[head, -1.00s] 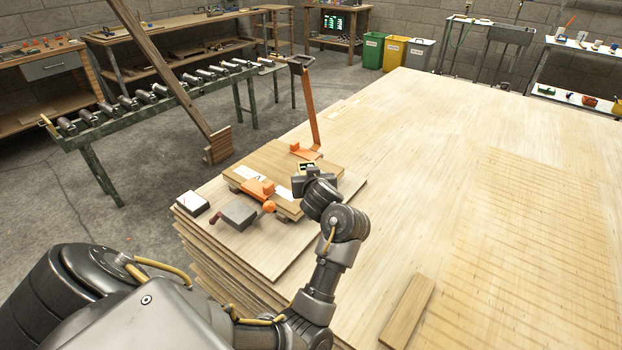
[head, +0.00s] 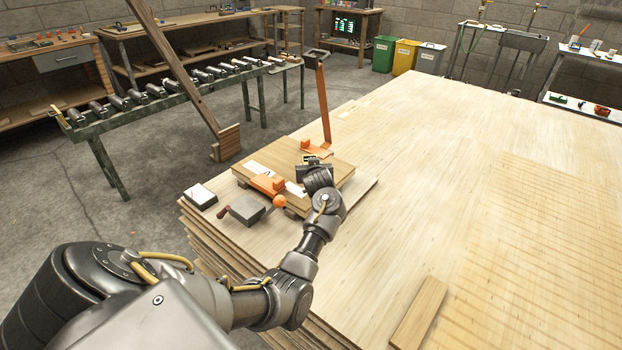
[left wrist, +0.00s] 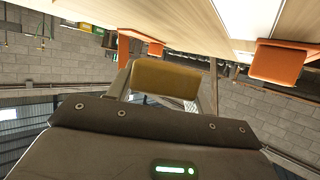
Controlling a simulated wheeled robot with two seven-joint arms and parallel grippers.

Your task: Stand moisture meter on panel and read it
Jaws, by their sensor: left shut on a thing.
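The panel (head: 325,166), a small brown board with white paper (head: 258,168) on it, lies on the left end of the large sheet stack. The moisture meter (head: 308,158), a small dark and yellowish device, is at my left gripper (head: 313,172) over the panel's right part. In the left wrist view my left gripper (left wrist: 165,85) is shut on the meter's yellow-brown body (left wrist: 164,78). The panel's pale face fills the top of that view. The gripper hides the meter's lower end, so I cannot tell whether it touches the panel. My right gripper is out of view.
A grey block (head: 247,209) and a white-topped box (head: 200,196) lie in front. A loose wood strip (head: 419,312) lies right. The sheet stack's (head: 440,150) middle is clear.

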